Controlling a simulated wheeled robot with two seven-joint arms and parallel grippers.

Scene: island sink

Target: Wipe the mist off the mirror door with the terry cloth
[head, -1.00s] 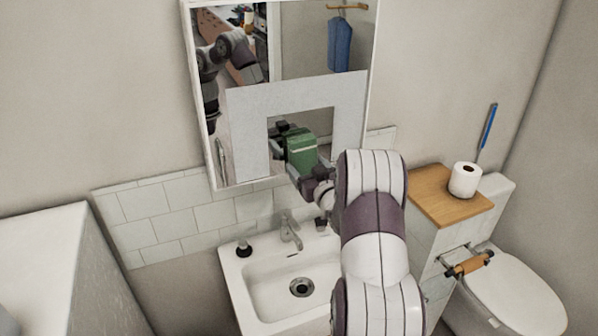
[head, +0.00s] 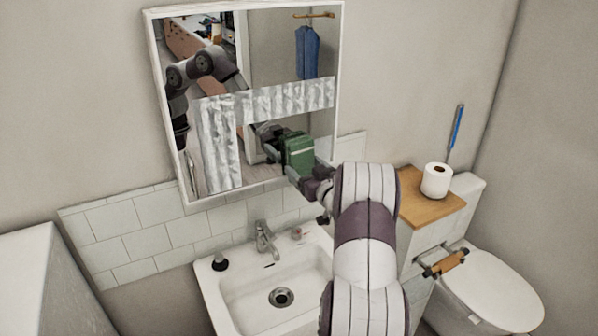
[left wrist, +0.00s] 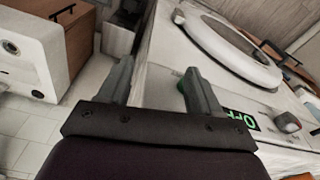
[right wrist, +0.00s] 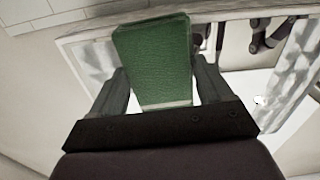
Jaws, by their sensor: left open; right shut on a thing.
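The mirror door (head: 270,60) hangs above the sink in a white frame. Streaky, patchy mist (head: 290,99) runs in a band across its middle and down its left side (head: 220,150); the glass to the right below the band looks clear. My right gripper (head: 308,172) is shut on the folded green terry cloth (head: 299,150) at the mirror's lower right. In the right wrist view the cloth (right wrist: 155,62) sits between both fingers; whether it touches the glass I cannot tell. My left gripper (left wrist: 158,78) is open and empty in the left wrist view.
Below the mirror is the sink (head: 235,300) with a tap (head: 264,238) and dark stopper-like item (head: 219,262). The toilet (head: 490,290), toilet roll (head: 436,180) and wooden shelf (head: 425,212) stand right. A machine with a round door (left wrist: 235,45) is beside my left gripper.

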